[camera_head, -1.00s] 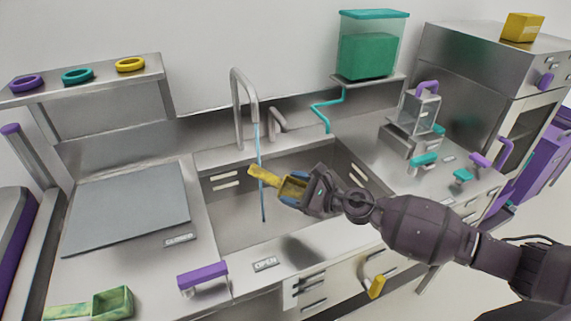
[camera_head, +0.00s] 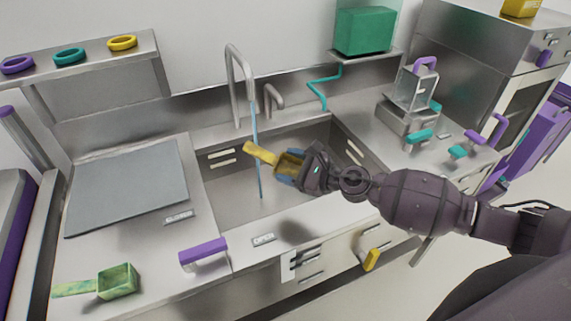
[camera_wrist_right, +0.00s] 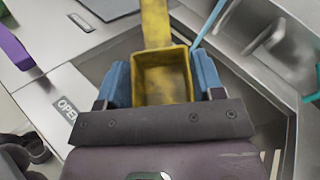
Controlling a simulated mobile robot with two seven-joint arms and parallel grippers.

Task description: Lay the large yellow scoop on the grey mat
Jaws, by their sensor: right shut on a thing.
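The large yellow scoop (camera_head: 262,154) is held by my right gripper (camera_head: 298,168) above the sink, its handle pointing left toward the water stream. In the right wrist view the yellow scoop (camera_wrist_right: 160,78) has its square cup between the two blue fingers (camera_wrist_right: 162,82), with the handle pointing away. The grey mat (camera_head: 130,188) lies flat and bare on the counter left of the sink. The scoop is right of the mat and apart from it. My left gripper is not in view.
A green mottled scoop (camera_head: 118,281) lies at the counter's front left. A purple handle (camera_head: 203,251) stands at the front edge. The tap (camera_head: 238,75) and a thin blue water stream (camera_head: 257,150) are behind and beside the held scoop. A shelf with rings (camera_head: 122,43) is above the mat.

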